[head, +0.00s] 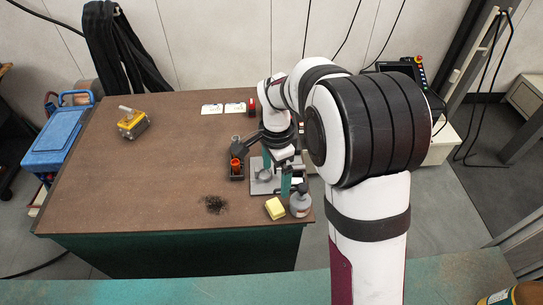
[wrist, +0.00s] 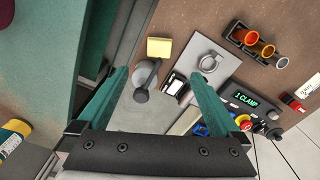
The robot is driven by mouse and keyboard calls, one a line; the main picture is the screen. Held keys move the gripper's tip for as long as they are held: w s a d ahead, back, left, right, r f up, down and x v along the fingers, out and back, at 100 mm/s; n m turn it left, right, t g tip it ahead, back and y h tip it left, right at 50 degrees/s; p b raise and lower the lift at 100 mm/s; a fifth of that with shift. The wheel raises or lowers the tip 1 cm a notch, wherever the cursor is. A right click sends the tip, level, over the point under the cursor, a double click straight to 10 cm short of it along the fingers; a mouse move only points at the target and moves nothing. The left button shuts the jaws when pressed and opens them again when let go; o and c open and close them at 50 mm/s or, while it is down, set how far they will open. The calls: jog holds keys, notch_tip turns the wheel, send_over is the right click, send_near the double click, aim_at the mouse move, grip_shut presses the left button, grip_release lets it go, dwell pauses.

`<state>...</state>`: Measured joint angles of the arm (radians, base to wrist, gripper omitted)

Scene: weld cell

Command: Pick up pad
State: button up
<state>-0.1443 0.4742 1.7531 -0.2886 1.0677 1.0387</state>
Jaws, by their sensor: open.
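The pad appears to be the yellow block (head: 275,208) near the front right corner of the brown table (head: 150,190). In the wrist view the yellow pad (wrist: 159,48) lies beyond my fingertips, near the table's edge. My gripper (head: 277,172) is open and empty, with teal fingers; in the head view it is over the metal plate, behind the pad. In the wrist view the gripper (wrist: 158,73) frames a grey bottle (wrist: 146,76) with a dark top, which stands close beside the pad. I cannot tell my height above the table.
A metal plate with a ring (wrist: 222,68) lies right of the bottle. A black rack (wrist: 245,42) holds orange and grey cups. A control box reads "1 CLAMP" (wrist: 245,98). Dark filings (head: 214,204) lie left of the pad. The table's left middle is clear.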

aim_at(274, 207)
jog(key=f, duration=1.4)
jog(key=shift+s+a, duration=0.15)
jog(key=shift+a, duration=0.05)
jog(key=shift+r, duration=0.15)
jog(key=c, duration=1.5)
jog(key=shift+r, duration=1.85)
jog(key=s, duration=1.8)
jog(key=shift+f, duration=0.15)
